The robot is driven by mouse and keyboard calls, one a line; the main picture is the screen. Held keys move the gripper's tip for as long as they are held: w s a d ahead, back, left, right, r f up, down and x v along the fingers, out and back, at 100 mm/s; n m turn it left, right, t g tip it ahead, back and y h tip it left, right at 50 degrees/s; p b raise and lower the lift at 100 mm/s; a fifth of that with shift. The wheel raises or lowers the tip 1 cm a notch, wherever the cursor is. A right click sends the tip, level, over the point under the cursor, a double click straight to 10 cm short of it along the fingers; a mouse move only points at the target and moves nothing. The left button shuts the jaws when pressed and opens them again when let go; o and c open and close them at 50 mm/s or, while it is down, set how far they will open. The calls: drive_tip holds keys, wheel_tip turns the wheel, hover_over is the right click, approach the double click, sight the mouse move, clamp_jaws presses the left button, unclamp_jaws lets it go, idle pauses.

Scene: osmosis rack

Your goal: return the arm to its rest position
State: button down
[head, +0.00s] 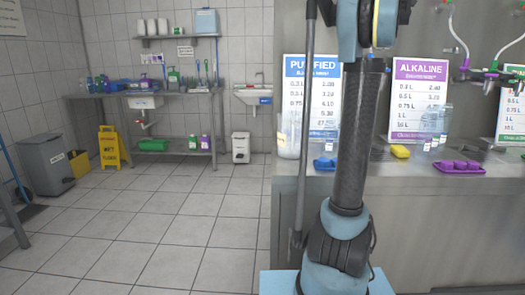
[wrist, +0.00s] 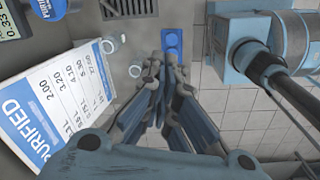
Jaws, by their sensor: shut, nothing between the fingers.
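My gripper (wrist: 164,62) is in the wrist view, its fingers converging at the tips, shut with nothing between them. It points toward the counter edge, with a small blue tray (wrist: 173,42) beyond the tips; whether it touches the tray cannot be told, but it looks apart. My arm (head: 348,140) rises upright in front of the counter in the head view, its upper part cut off by the top edge. The gripper itself does not show in the head view.
The counter (head: 440,200) holds a PURIFIED sign (head: 311,85), an ALKALINE sign (head: 420,85), a yellow sponge (head: 400,151) and a purple tray (head: 457,167). Clear jugs stand by the signs. A yellow wet-floor sign (head: 109,147) stands at left. The tiled floor (head: 150,225) between is clear.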

drive_tip(key=s+a+f+m, duration=0.3)
drive_tip(key=s+a+f, duration=0.35)
drive_tip(key=f, duration=0.55)
drive_tip(key=s+a+f+m+t, duration=0.1)
drive_tip(key=s+a+f+m, duration=0.5)
drive_tip(key=f, duration=0.6)
drive_tip(key=s+a+f+m, duration=0.1)
drive_tip(key=s+a+f, duration=0.3)
drive_tip(key=a+f, duration=0.6)
drive_tip(key=s+f+m, duration=0.1)
drive_tip(key=s+f, duration=0.2)
drive_tip(key=f, duration=0.3)
drive_tip(key=s+a+f+m, duration=0.1)
drive_tip(key=s+f, duration=0.2)
drive_tip(key=f, duration=0.4)
drive_tip(key=s+f+m, duration=0.1)
drive_tip(key=s+f, duration=0.2)
drive_tip(key=f, duration=0.3)
drive_tip(key=shift+s+a+f+m+t, duration=0.2)
drive_tip(key=shift+s+m+t, duration=0.1)
drive_tip(key=shift+s+m, duration=0.1)
drive_tip(key=shift+w+f, duration=0.2)
drive_tip(key=shift+w, duration=0.3)
